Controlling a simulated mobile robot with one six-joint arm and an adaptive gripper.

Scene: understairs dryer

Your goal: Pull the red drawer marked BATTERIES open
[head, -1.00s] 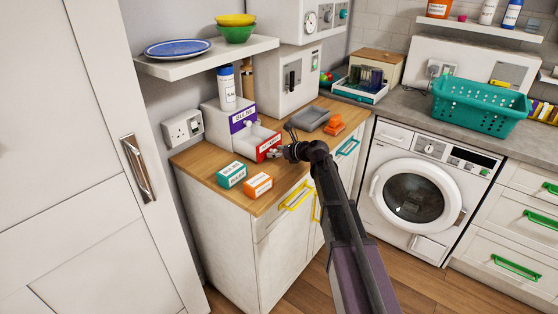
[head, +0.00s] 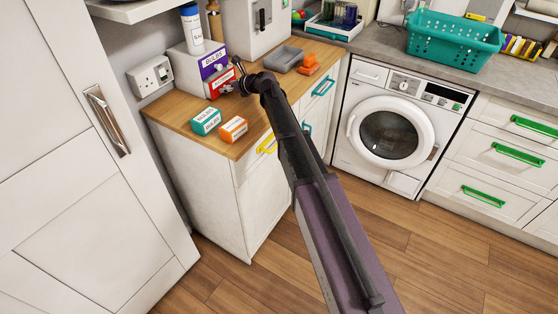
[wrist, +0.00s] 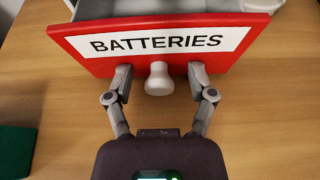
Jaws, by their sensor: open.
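The red drawer marked BATTERIES shows its front (wrist: 215,50) large in the wrist view, with a pale round knob (wrist: 159,80) below the label. A strip of the pale drawer interior (wrist: 95,8) shows behind the front, so it is partly open. In the head view the red drawer (head: 219,82) sits below a purple drawer (head: 213,63) in a small white unit (head: 186,65). My gripper (wrist: 160,74) is open, with one finger on each side of the knob, apart from it. The fingertips are at the red front; I cannot tell if they touch it.
Teal (head: 206,121) and orange (head: 233,128) boxes lie on the wooden counter (head: 172,110) in front of the unit. A grey tray (head: 283,58) and an orange item (head: 306,64) lie to the right. A white bottle (head: 192,32) stands on the unit.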

